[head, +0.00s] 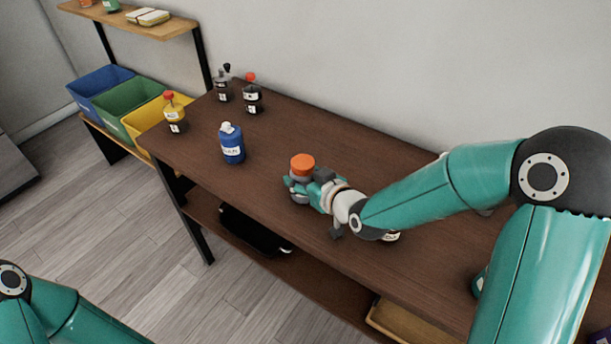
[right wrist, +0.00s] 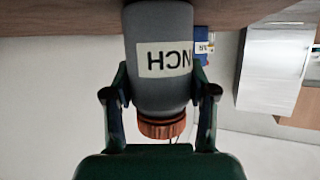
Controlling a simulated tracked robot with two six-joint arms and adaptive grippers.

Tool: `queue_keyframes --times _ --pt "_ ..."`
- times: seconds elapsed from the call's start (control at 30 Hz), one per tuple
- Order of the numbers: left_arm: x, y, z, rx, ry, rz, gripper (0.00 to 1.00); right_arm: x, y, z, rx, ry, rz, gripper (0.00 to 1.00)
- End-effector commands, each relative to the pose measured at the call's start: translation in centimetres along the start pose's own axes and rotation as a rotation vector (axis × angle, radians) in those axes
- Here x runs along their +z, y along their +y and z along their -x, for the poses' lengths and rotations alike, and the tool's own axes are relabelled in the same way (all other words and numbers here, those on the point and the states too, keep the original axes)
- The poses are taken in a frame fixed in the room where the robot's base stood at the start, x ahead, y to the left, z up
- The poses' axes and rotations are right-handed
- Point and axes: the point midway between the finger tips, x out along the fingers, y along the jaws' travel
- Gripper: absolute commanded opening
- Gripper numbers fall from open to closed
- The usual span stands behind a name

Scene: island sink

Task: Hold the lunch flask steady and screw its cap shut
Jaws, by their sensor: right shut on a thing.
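The lunch flask is a grey cylinder with a white label (right wrist: 163,30) in the right wrist view, where it appears upside down. In the head view the grey flask (head: 299,196) stands upright near the table's front edge, mostly hidden by my right gripper. Its orange cap (head: 302,164) sits on top and also shows in the right wrist view (right wrist: 161,128). Whether the cap is tight cannot be told. My right gripper (head: 308,183) is shut on the flask body, one finger on each side, just below the cap. My left gripper is out of view; only my left arm shows at bottom left.
A blue bottle (head: 232,146) stands left of the flask on the brown table (head: 275,130). Several small bottles stand at the far left end, one red-capped (head: 174,113). Blue, green and yellow bins (head: 150,110) are beyond. The table behind the flask is clear.

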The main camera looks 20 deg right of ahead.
Motion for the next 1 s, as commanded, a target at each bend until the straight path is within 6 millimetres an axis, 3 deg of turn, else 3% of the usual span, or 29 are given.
queue_keyframes --times 0.2,0.23,0.37,0.8,1.0 --pt "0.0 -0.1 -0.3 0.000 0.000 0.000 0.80 0.1 0.0 -0.1 0.000 0.002 0.001 0.00" --pt "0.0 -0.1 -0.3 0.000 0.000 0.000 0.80 0.1 0.0 -0.1 -0.001 0.001 0.001 0.58" --pt "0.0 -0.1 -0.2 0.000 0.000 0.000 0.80 0.0 -0.1 -0.1 -0.001 0.000 0.001 0.80" --pt "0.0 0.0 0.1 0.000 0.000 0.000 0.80 -0.1 0.0 0.2 -0.001 0.001 0.001 0.82" --pt "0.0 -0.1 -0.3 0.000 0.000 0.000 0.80 -0.1 0.0 2.6 0.001 0.003 0.001 0.82"
